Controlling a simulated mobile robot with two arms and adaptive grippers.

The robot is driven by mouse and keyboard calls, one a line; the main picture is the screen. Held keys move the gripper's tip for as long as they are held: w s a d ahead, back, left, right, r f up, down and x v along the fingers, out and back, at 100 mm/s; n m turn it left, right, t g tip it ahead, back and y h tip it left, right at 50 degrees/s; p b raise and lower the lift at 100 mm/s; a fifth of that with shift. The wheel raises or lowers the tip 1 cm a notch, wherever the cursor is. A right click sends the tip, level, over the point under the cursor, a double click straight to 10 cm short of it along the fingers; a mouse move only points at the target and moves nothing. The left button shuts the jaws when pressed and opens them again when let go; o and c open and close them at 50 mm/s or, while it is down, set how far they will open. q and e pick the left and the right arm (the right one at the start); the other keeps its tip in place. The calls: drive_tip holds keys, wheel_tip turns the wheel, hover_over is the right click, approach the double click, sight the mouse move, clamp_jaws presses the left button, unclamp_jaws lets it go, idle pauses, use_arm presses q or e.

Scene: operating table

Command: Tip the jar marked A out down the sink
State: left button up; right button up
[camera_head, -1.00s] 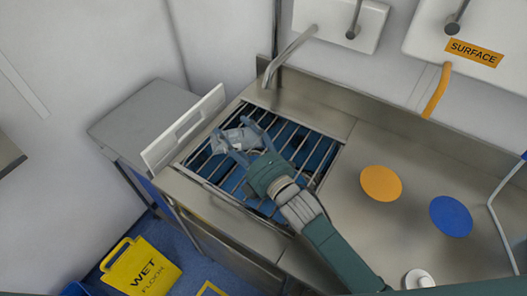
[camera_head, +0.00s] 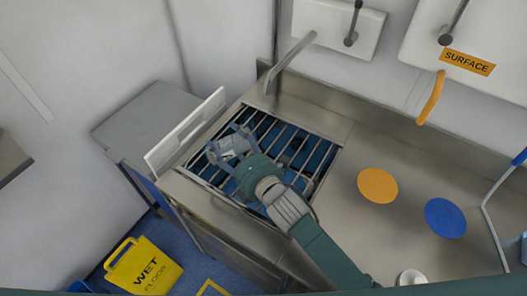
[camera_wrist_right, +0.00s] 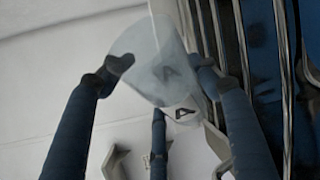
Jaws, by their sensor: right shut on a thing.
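The clear jar marked A (camera_head: 232,150) is held over the left part of the sink (camera_head: 300,160), above its metal bars. My right gripper (camera_head: 229,144) is shut on the jar. In the right wrist view the translucent jar (camera_wrist_right: 160,62) sits between the dark fingertips of my right gripper (camera_wrist_right: 162,70). My left gripper is out of view.
A curved tap (camera_head: 290,62) reaches over the back of the sink. A white upright panel (camera_head: 186,132) stands along the sink's left edge. An orange disc (camera_head: 377,185) and a blue disc (camera_head: 445,217) lie on the steel counter to the right. A yellow wet-floor sign (camera_head: 143,266) is below.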

sight(215, 144)
wheel_tip(215, 144, up, 2)
drive_tip(key=n+h+p, duration=0.1)
drive_tip(key=n+p, duration=0.1)
drive_tip(key=p, duration=0.2)
drive_tip(key=n+h+p, duration=0.1)
drive_tip(key=n+p, duration=0.1)
drive_tip(key=p, duration=0.3)
drive_tip(key=shift+a+r+n+g+h, duration=0.1)
drive_tip(key=shift+r+n+g+h, duration=0.05)
drive_tip(key=shift+n+g+h, duration=0.2)
drive_tip(key=a+n+h+p, duration=0.1)
drive_tip(key=p, duration=0.1)
drive_tip(key=a+n+h+p, duration=0.1)
drive_tip(key=n+p, duration=0.1)
drive_tip(key=shift+s+a, duration=0.2)
drive_tip(key=shift+a, duration=0.1)
drive_tip(key=shift+a+n+p, duration=0.2)
drive_tip(key=shift+n+p, duration=0.15)
drive_tip(key=shift+p, duration=0.05)
drive_tip(key=shift+a+f+n+h, duration=0.15)
drive_tip(key=shift+f+n+h, duration=0.2)
drive_tip(key=shift+f, duration=0.15)
drive_tip(key=shift+s+a+f+n+h, duration=0.1)
drive_tip(key=shift+a+f+n+h, duration=0.05)
drive_tip(key=shift+f+n+h, duration=0.2)
